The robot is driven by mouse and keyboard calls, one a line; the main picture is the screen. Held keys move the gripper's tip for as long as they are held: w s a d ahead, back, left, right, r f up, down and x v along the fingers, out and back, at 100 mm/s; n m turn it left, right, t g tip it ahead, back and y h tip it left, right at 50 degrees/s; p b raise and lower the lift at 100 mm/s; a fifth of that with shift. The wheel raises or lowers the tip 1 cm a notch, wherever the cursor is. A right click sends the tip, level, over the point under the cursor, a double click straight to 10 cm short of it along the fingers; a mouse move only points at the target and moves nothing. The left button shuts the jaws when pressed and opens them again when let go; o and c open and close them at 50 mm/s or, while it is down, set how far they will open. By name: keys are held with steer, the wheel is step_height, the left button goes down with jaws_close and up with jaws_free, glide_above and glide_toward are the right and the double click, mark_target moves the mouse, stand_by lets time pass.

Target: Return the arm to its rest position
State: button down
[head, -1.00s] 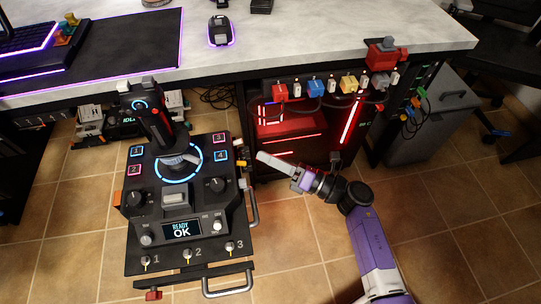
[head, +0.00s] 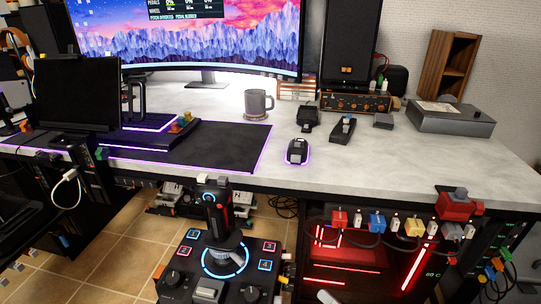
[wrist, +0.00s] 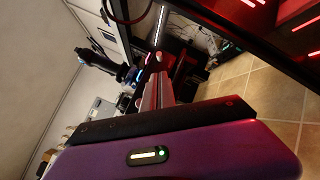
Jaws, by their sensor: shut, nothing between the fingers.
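My gripper (head: 327,297) shows in the head view only as a pale tip at the bottom edge, right of the joystick panel. The rest of my arm is out of that view. In the wrist view my gripper's grey fingers (wrist: 158,85) lie together with nothing between them, in front of the purple and black gripper body. The fingers touch nothing that I can make out.
The joystick panel (head: 207,288) with its upright stick (head: 216,213) stands left of my gripper. A red-lit computer case (head: 345,272) is close behind it, under the white desk (head: 395,160). A mug (head: 257,104) and mouse (head: 297,151) sit on the desk. Tiled floor (head: 110,262) lies left.

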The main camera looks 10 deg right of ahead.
steer(key=w+d+r+m+t+h, duration=0.2)
steer(key=d+r+m+t, duration=0.1)
steer(key=d+r+m, duration=0.15)
steer(key=s+d+r+m+t+h, duration=0.25)
steer(key=s+r+m+h, duration=0.35)
steer(key=m, duration=0.6)
steer(key=s+a+m+g+h, duration=0.25)
steer(key=s+m, duration=0.55)
steer(key=s, duration=0.6)
steer(key=s+a+m+g+h, duration=0.1)
steer(key=s+a+m+g, duration=0.25)
steer(key=s+m, duration=0.75)
steer(key=s+r+n+p, duration=0.1)
steer(key=s+r+p, duration=0.1)
steer(key=r+p, duration=1.1)
steer(key=s+r+n+p, duration=0.1)
steer(key=r+n+p, duration=0.1)
steer(key=r+p, duration=1.1)
steer(key=shift+s+d+r+p, duration=0.15)
steer(key=shift+s+d+p, duration=0.2)
steer(key=shift+p, duration=0.3)
steer(key=c, duration=1.9)
jaws_free()
steer(key=shift+a+r+g, duration=0.1)
steer(key=shift+g, duration=0.15)
steer(key=o, duration=0.5)
steer(key=shift+c, duration=0.2)
